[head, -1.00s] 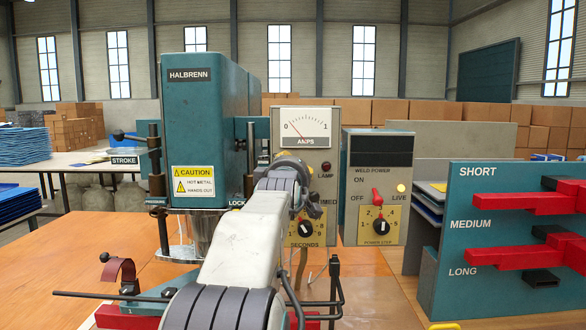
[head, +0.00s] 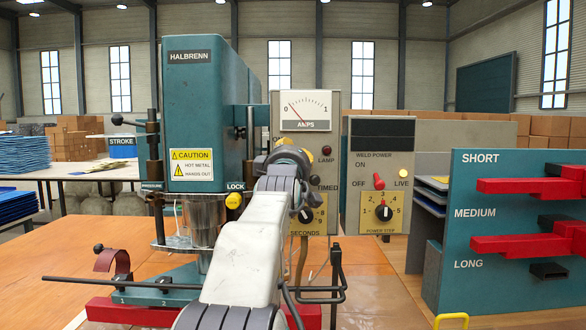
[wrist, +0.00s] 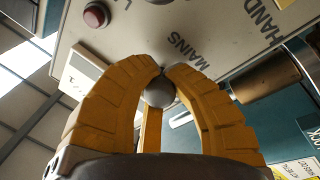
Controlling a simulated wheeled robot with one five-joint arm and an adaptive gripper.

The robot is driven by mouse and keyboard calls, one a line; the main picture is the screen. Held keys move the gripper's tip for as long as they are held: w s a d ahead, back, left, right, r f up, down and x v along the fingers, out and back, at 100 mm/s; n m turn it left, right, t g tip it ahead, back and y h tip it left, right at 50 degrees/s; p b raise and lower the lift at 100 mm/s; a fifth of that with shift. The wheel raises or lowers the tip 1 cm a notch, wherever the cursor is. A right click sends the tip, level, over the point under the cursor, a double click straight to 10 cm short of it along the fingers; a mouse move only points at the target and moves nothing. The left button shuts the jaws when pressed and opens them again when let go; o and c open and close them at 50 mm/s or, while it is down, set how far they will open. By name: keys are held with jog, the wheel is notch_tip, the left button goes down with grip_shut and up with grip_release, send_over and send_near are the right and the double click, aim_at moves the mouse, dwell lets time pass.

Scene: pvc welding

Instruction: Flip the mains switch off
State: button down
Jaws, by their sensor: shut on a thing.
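The mains switch (wrist: 159,92) shows in the wrist view as a grey ball-ended lever below the MAINS lettering on a pale panel. The direction of the lever is hard to tell. In the head view, a bit of yellow finger (head: 286,142) shows above my wrist, in front of the control box (head: 333,180). My arm hides the switch there.
The teal HALBRENN press (head: 201,110) stands left of my wrist. The weld power box (head: 377,160) stands to the right, its LIVE lamp (head: 403,173) glowing yellow. A red lamp (wrist: 95,15) and HAND lettering are close by on the panel. A teal rack (head: 455,240) holds red pieces at right.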

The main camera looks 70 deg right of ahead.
jog(key=shift+f+h+b, duration=0.3)
jog(key=shift+f+b, duration=0.25)
jog(key=shift+b, duration=0.45)
jog(key=shift+d+f+b, duration=0.1)
jog(key=shift+b, duration=0.5)
jog(key=shift+h+b, duration=0.6)
jog(key=shift+b, duration=0.15)
jog(key=shift+r+b, duration=0.2)
jog(key=shift+b, duration=0.1)
jog(key=c, duration=1)
grip_release()
jog(key=shift+r, duration=0.1)
jog(key=shift+c, duration=0.2)
jog(key=shift+r+p, duration=0.15)
jog(key=shift+p, duration=0.2)
